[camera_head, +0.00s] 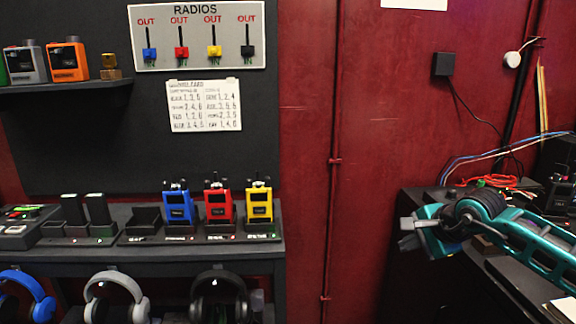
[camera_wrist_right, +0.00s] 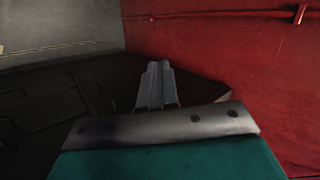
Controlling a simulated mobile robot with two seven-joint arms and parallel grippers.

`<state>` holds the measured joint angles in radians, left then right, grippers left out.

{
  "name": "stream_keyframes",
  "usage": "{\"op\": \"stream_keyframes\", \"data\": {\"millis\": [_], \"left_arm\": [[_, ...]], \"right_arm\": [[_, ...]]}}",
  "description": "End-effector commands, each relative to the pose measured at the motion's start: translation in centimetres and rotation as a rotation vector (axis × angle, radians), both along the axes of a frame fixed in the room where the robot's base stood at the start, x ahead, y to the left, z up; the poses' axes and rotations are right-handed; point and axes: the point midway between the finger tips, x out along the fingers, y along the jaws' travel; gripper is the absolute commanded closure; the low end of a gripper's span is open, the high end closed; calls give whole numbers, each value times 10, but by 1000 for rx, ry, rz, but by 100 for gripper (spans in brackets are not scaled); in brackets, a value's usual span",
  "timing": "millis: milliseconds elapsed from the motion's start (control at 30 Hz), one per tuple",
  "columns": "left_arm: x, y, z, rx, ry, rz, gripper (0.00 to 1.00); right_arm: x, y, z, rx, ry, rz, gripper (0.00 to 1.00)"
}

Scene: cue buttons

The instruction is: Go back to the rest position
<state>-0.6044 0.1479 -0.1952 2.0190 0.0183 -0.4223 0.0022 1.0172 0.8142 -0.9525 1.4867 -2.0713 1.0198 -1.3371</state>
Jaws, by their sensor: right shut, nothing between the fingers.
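My right gripper (camera_head: 408,234) comes in from the right on a teal arm, in front of the right-hand table. In the right wrist view the two grey fingers (camera_wrist_right: 156,85) lie together, shut, with nothing between them. The fingers are over a dark area close to the red wall and touch no object that I can see. My left gripper is not in either view.
A dark bench (camera_head: 130,254) at left holds blue (camera_head: 178,207), red (camera_head: 218,205) and yellow (camera_head: 259,204) radios. Headphones (camera_head: 117,297) hang below. A dark table (camera_head: 412,200) with cables stands at right.

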Motion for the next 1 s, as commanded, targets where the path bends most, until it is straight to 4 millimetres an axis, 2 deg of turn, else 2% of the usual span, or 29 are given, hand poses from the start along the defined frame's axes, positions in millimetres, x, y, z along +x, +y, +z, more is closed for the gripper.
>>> {"op": "stream_keyframes", "data": {"millis": [33,67,100,200,333,400,500,633,733,767,867,1000], "left_arm": [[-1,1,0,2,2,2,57],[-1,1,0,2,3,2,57],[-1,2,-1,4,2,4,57],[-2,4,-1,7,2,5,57],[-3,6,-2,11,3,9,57],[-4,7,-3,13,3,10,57],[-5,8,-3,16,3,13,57],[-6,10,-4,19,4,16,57],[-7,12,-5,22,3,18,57],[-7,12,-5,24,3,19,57],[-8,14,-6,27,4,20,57],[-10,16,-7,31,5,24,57]], "right_arm": [[-13,35,-17,149,50,9,100],[-21,55,-24,244,80,4,100],[-33,82,-33,386,131,-7,100],[-65,142,-42,759,286,-76,100],[-100,190,-38,1234,528,-239,100],[-113,203,-34,1480,671,-360,100],[-126,206,-33,1819,883,-572,100],[-139,188,-47,2231,1156,-916,100],[-153,164,-73,2523,1351,-1232,100],[-159,156,-84,-2435,-1312,1249,100],[-186,130,-124,-2022,-1097,1210,100],[-237,101,-179,-1546,-815,1110,100]]}}
